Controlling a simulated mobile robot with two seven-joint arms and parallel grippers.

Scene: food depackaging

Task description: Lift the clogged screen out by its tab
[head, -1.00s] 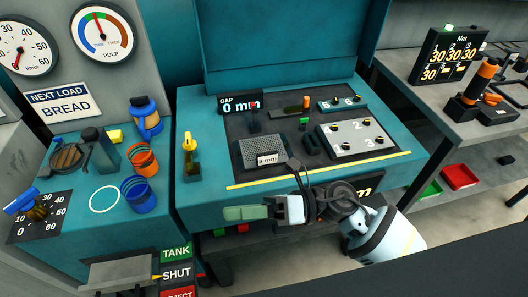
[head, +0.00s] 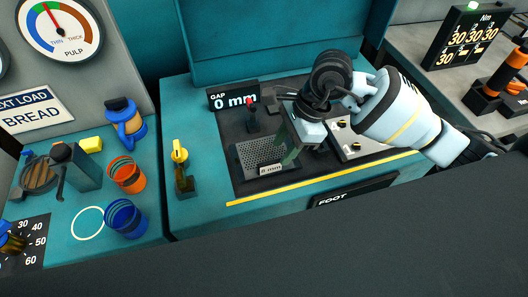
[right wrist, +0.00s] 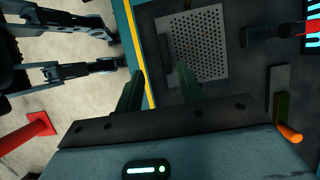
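The screen (head: 262,150) is a grey perforated plate lying in the dark recess of the teal bench, left of centre in the head view. Its tab carries an "8 mm" label (head: 270,169) at the near edge. The screen also shows at the top of the right wrist view (right wrist: 195,48). My right gripper (head: 290,157) is at the right side of the tab, its green fingers pointing down. In the right wrist view its fingers (right wrist: 158,80) are apart, with nothing seen clamped between them. Whether a finger touches the tab I cannot tell. My left gripper is not in view.
A red-topped lever (head: 252,115) stands just behind the screen, below the "GAP 0 mm" display (head: 233,95). A yellow-topped handle (head: 181,165) stands left of it. Orange (head: 128,174) and blue (head: 124,217) cups are on the left bench. A numbered plate lies right, partly hidden by my arm.

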